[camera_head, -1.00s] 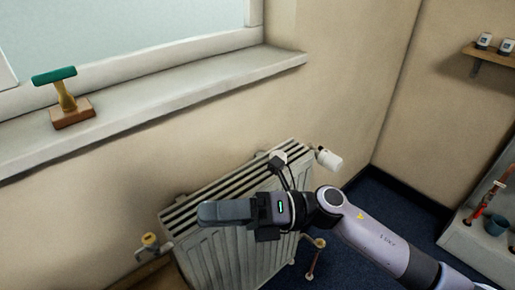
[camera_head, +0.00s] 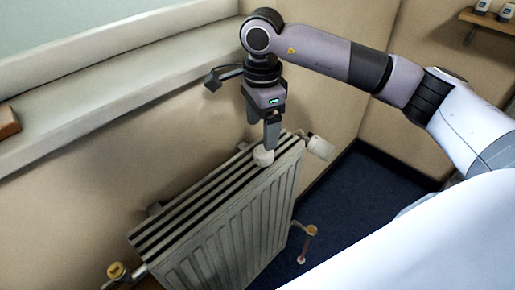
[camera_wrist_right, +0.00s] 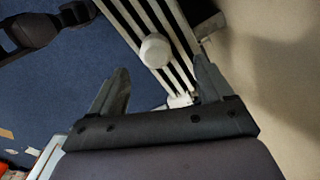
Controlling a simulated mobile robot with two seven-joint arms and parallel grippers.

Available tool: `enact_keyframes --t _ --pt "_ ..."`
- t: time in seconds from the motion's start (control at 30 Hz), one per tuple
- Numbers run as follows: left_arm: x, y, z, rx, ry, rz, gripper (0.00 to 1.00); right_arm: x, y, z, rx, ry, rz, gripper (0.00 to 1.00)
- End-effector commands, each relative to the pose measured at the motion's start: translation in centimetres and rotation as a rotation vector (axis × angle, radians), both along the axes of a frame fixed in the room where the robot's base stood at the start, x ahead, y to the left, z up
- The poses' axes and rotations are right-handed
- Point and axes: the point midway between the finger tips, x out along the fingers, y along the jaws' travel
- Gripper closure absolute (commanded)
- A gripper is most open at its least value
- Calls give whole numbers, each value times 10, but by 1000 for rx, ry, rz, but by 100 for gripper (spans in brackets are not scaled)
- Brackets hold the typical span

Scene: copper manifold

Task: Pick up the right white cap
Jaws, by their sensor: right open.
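A round white cap (camera_head: 263,157) sits on top of the ribbed radiator (camera_head: 225,225), near its right end. In the right wrist view the cap (camera_wrist_right: 155,50) rests on the slats. My right gripper (camera_head: 270,147) points down right over the cap, its fingers hiding part of it. In the wrist view its open fingers (camera_wrist_right: 160,64) lie to either side of the cap's line, with nothing held. Whether a finger touches the cap cannot be told. My left gripper is not in view.
A white valve head (camera_head: 320,147) sticks out at the radiator's right end, close to the gripper. The wall and windowsill (camera_head: 120,100) are behind. A brass valve (camera_head: 117,271) is at the lower left. Blue floor (camera_head: 350,195) is open on the right.

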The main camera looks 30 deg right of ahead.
Motion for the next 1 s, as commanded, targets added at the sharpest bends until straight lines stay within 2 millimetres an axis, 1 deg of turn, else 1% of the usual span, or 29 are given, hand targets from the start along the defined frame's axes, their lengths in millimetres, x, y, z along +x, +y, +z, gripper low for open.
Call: enact_keyframes --t 0.03,0.17,0.3,0.4,0.53,0.73,0.77,0.8,0.87,0.9,0.93,1.0 --pt "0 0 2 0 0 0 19 -1 0 -6 -1 6 1 20" --pt "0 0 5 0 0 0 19 -3 -1 -21 1 6 1 20" --pt "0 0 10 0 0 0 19 -7 -3 -42 3 6 2 20" --pt "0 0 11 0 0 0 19 -6 -2 -56 5 5 1 20" --pt "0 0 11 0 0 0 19 -6 -2 -63 5 3 1 20" --pt "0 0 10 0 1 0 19 -6 -2 -64 6 2 1 20" --pt "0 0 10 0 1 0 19 -6 -2 -64 6 2 1 30" --pt "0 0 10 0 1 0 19 -6 -2 -63 6 2 1 43" --pt "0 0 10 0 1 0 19 -6 -2 -63 6 2 1 63" --pt "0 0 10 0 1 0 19 -6 -2 -63 6 2 1 76" --pt "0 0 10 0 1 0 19 -6 -2 -63 6 2 1 79" --pt "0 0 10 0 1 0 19 -6 -2 -63 6 2 1 80"
